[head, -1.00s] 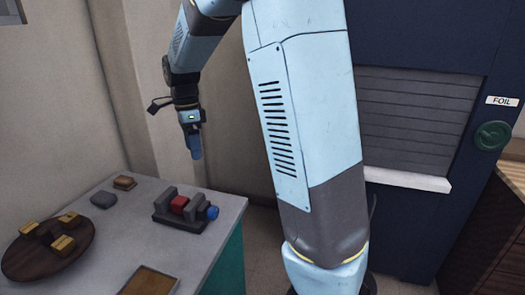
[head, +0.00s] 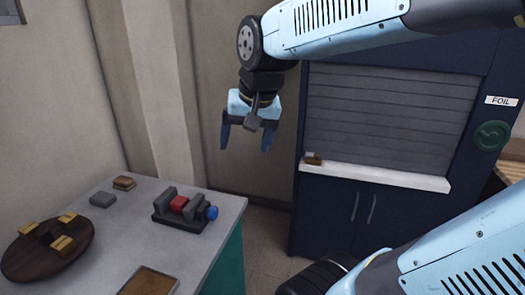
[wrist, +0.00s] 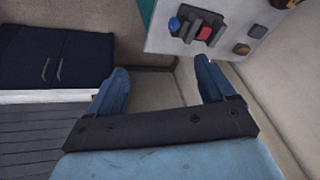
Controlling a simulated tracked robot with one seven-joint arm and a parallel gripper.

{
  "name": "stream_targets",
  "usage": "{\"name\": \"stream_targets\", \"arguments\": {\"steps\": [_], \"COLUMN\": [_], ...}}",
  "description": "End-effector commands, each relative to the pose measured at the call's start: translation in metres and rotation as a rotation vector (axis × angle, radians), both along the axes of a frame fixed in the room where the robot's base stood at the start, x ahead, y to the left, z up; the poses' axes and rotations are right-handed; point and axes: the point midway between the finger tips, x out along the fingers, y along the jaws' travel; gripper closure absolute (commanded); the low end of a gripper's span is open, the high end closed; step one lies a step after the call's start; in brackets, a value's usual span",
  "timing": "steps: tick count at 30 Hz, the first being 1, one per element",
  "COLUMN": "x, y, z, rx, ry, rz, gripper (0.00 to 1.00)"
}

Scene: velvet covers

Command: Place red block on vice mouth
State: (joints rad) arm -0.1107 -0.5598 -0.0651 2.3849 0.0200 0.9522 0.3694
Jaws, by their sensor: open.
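The red block (head: 178,203) sits between the grey jaws of the vice (head: 163,212), which stands near the right edge of the grey table (head: 222,207). The vice has a blue knob at its right end. In the wrist view the red block (wrist: 204,33) and the vice (wrist: 189,28) show at the top, beyond my fingers. My gripper (head: 245,142) is open and empty, with its fingers pointing down. It is raised beyond the table's far right side, apart from the vice and the block. In the wrist view my gripper (wrist: 166,75) has its blue fingers spread wide.
A round dark wooden board (head: 25,262) with several yellowish blocks lies at the table's left. A grey block (head: 102,199) and a brown block (head: 124,183) lie behind. A wooden tray (head: 150,282) is at the front. A dark blue cabinet (head: 335,215) with a shutter stands at right.

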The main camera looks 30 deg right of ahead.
Motion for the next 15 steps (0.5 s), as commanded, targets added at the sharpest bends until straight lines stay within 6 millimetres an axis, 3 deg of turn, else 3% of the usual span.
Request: {"name": "stream_targets", "arguments": {"steps": [6, 15], "x": [-0.038, -0.053], "y": [-0.004, -0.013], "z": [-0.003, -0.007], "rx": [-0.132, -0.205], "ry": [-0.104, -0.142], "rz": [0.193, 0.284], "gripper": [0.17, 0.17]}}
